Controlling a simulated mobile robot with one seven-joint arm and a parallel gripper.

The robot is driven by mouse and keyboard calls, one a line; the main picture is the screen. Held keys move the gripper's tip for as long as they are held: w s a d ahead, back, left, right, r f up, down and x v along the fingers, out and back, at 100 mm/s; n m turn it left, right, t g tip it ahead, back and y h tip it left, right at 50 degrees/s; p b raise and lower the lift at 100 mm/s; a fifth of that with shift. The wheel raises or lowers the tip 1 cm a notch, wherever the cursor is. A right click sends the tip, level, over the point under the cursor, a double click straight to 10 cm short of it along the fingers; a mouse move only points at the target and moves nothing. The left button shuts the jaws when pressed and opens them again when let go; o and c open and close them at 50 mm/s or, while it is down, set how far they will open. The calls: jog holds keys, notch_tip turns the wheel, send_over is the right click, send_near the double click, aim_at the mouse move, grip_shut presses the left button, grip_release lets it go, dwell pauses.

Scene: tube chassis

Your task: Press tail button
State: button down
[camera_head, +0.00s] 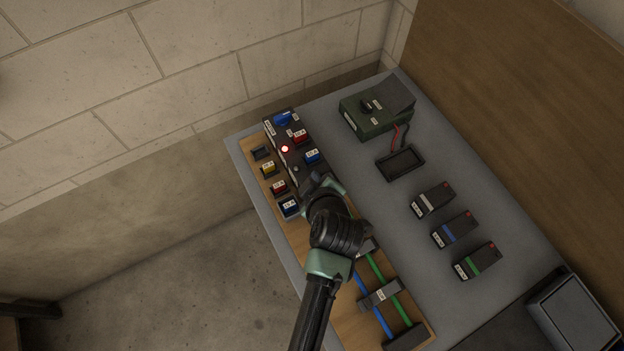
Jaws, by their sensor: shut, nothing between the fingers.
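A black panel block (288,161) stands on a wooden board on the grey table, left of the middle. It carries a glowing red light (285,149) and a small round grey knob or button (295,169). I cannot read any label as "tail", so I cannot tell which part is the tail button. My gripper (318,184) is shut and empty over the near end of this block, just right of and below the small grey part. The arm and gripper hide that end of the block. The fingertips are hard to make out, and I cannot tell whether they touch anything.
Yellow (268,169), red (279,187) and blue (290,207) labelled pieces line the board's left edge. A green box with a knob (364,117), a black tray (401,163) and three dark modules (455,230) lie to the right. Blue and green cables (376,268) run below my wrist.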

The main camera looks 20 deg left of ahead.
notch_tip(320, 180, up, 6)
jog(key=p, duration=0.4)
jog(key=shift+f, duration=0.25)
jog(key=w+d+r+m+t+h+b, duration=0.1)
jog(key=w+d+r+m+t, duration=0.2)
jog(key=r, duration=0.7)
jog(key=w+d+r+m+t+b, duration=0.1)
jog(key=w+r+t+b, duration=0.2)
jog(key=r, duration=0.6)
jog(key=w+d+r+m+t+h, duration=0.1)
jog(key=w+d+r+m+t, duration=0.3)
jog(key=r, duration=0.6)
jog(key=s+d+r+m+t+h+b, duration=0.1)
jog(key=s+r+m+t, duration=0.1)
jog(key=r, duration=0.7)
jog(key=s+d+r+m+t+h+b, duration=0.1)
jog(key=s+d+r+m+t, duration=0.1)
jog(key=s+r, duration=0.5)
jog(key=s+d+r+m+t+h+b, duration=0.1)
jog(key=s+r+t, duration=0.4)
jog(key=r, duration=0.7)
jog(key=d+m, duration=0.1)
jog(key=m, duration=0.1)
jog(key=shift+s+d+r+m+t, duration=0.15)
jog(key=shift+s+r+m+t, duration=0.1)
jog(key=shift+r+m+t, duration=0.15)
